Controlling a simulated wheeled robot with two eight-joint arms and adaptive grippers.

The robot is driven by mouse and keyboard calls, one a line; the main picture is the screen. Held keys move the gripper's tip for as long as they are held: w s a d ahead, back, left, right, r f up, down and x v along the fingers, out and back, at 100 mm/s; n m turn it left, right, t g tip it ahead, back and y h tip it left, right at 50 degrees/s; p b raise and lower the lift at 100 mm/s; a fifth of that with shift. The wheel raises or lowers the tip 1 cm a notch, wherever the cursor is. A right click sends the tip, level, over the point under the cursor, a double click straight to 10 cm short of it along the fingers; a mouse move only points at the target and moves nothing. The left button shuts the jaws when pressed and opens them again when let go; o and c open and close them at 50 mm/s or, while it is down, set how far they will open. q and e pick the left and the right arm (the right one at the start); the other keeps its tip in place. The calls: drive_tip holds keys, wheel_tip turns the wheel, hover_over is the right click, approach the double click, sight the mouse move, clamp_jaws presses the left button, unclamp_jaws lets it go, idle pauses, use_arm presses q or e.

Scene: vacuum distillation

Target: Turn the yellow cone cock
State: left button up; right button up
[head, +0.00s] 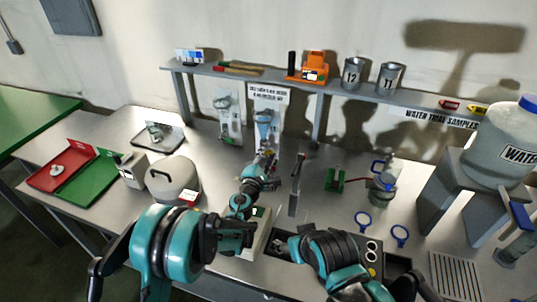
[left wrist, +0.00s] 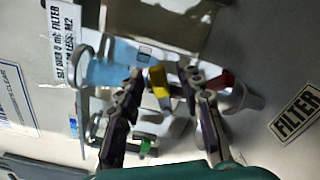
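The yellow cone cock (left wrist: 159,82) shows in the left wrist view, between the fingertips of my left gripper (left wrist: 162,76). Its fingers are spread on either side of the cock, with a small gap visible on both sides. The cock sits beside a vessel with blue contents (left wrist: 108,74). In the head view my left gripper (head: 265,160) is in front of the filter glassware (head: 265,122), and hides the cock there. My right arm reaches in at the lower right; its gripper (head: 284,246) is low over the table, dark and hard to make out.
Left of the filter glassware stands another glass apparatus (head: 227,118). A shelf (head: 225,72) runs above, with cans and an orange device (head: 312,67). A grey upright piece (head: 294,190) stands just right of my left gripper. A green clamp (head: 335,181) is farther right.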

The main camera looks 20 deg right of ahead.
use_arm(q)
drive_tip(key=shift+w+d, duration=0.25)
drive_tip(key=shift+w, duration=0.15)
clamp_jaws()
